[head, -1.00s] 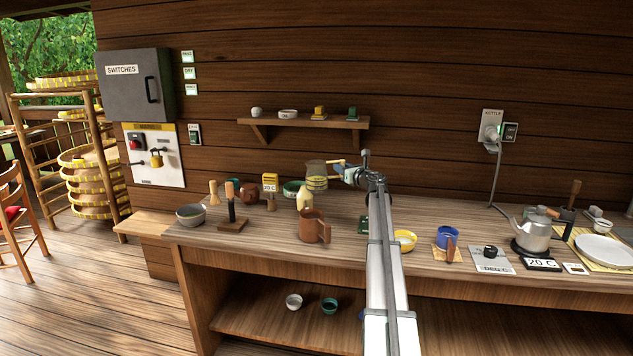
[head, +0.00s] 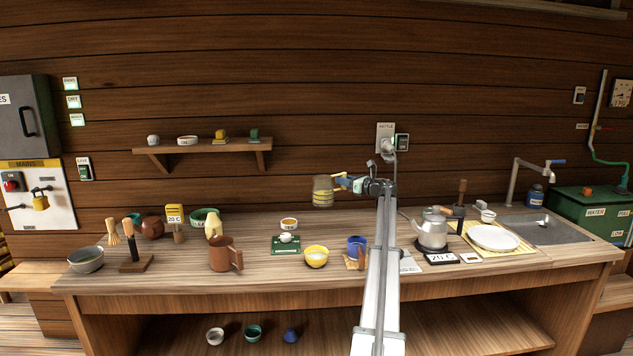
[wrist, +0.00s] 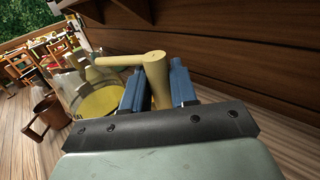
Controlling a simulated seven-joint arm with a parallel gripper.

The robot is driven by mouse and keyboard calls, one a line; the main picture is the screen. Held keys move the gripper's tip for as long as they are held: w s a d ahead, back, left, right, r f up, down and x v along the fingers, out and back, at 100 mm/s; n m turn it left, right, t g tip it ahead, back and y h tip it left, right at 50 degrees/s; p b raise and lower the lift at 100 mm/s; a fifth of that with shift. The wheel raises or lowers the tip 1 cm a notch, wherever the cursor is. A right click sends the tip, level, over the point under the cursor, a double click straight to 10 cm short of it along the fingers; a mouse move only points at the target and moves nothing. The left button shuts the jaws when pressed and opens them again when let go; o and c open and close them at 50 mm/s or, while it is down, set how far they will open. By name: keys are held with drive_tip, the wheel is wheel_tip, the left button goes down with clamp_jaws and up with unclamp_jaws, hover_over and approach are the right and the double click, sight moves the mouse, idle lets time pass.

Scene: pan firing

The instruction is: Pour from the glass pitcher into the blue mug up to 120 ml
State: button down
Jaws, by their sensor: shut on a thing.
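The glass pitcher (head: 322,192) holds yellowish liquid and hangs upright, or nearly so, above the back of the counter, up and left of the blue mug. My gripper (head: 350,183) is shut on its tan handle. In the wrist view the handle (wrist: 156,78) sits between the blue fingers (wrist: 153,90), and the pitcher's glass body with its yellow content (wrist: 100,102) is at the left. The blue mug (head: 356,243) stands on a small tan mat, partly beside my arm in the picture. Its inside level cannot be seen.
A brown mug (head: 222,255) is farther left. A kettle (head: 432,232) stands to the right. A shelf (head: 205,147) is on the wall behind.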

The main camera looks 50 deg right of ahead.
drive_tip(key=s+d+f, duration=0.2)
drive_tip(key=s+d, duration=0.4)
drive_tip(key=s, duration=0.4)
drive_tip(key=s+d+f+n, duration=0.1)
drive_tip(key=s+d+f, duration=0.1)
drive_tip(key=s+d, duration=0.5)
drive_tip(key=s, duration=0.3)
drive_tip(key=shift+s+d+f+n, duration=0.15)
drive_tip(key=shift+s+f+n, duration=0.15)
drive_tip(key=shift+f, duration=0.1)
drive_tip(key=shift+g, duration=0.3)
drive_tip(key=a+f+n, duration=0.1)
drive_tip(key=w+a+f+n, duration=0.1)
drive_tip(key=shift+a+f+g, duration=0.2)
drive_tip(key=shift+f+g, duration=0.1)
drive_tip(key=shift+f, duration=0.1)
drive_tip(key=shift+w+a+f, duration=0.25)
drive_tip(key=shift+a+f, duration=0.1)
drive_tip(key=shift+a, duration=0.45)
drive_tip(key=shift+w+a+f, duration=0.2)
drive_tip(key=shift+a+f, duration=0.1)
drive_tip(key=shift+a, duration=0.55)
drive_tip(key=shift+w+a+f, duration=0.25)
drive_tip(key=shift+a+f, duration=0.1)
drive_tip(key=shift+a, duration=0.45)
drive_tip(key=shift+a+n, duration=0.1)
drive_tip(key=shift+n, duration=0.2)
